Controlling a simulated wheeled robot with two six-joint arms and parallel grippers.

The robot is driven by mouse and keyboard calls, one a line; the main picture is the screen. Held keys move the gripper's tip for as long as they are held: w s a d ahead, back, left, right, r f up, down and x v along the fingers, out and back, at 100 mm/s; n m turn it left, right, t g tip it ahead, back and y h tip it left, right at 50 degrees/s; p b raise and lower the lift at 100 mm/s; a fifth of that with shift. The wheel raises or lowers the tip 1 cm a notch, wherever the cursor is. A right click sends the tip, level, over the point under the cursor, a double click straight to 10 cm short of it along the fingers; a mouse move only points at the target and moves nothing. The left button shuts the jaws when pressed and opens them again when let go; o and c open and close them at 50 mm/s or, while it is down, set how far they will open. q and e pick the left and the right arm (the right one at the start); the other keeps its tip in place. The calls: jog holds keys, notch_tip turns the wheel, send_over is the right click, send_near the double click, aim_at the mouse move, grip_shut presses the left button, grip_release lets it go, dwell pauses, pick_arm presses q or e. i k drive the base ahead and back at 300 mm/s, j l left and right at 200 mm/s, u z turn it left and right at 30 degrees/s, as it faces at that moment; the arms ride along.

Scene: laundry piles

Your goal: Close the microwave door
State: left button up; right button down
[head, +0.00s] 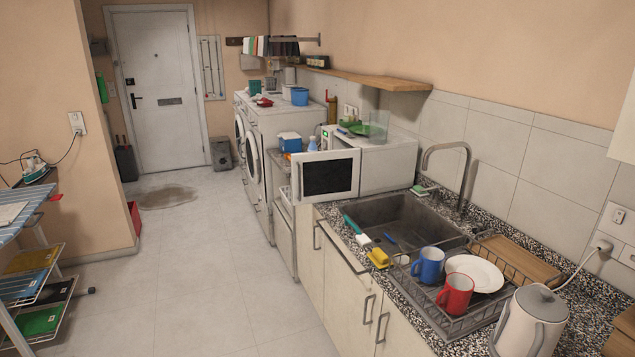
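The white microwave (390,162) stands on the counter beyond the sink, against the right wall. Its door (325,176) has a dark window and a white frame. The door stands open, swung out to the left over the counter's front edge, and its window side faces me. A green plate and a clear container (379,125) rest on top of the microwave. Neither of my grippers is in view.
A sink (385,215) with a tall tap lies nearer. A drying rack holds a blue mug (428,265), a red mug (455,294) and a white plate. A kettle (530,322) stands at the front right. The tiled floor (215,260) left of the counter is clear.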

aim_at(327, 176)
jog(key=i+j+z, duration=0.3)
jog(key=i, duration=0.35)
jog(key=i+j+z, duration=0.25)
jog(key=i, duration=0.35)
jog(key=i+j+z, duration=0.3)
jog(key=i+j, duration=0.25)
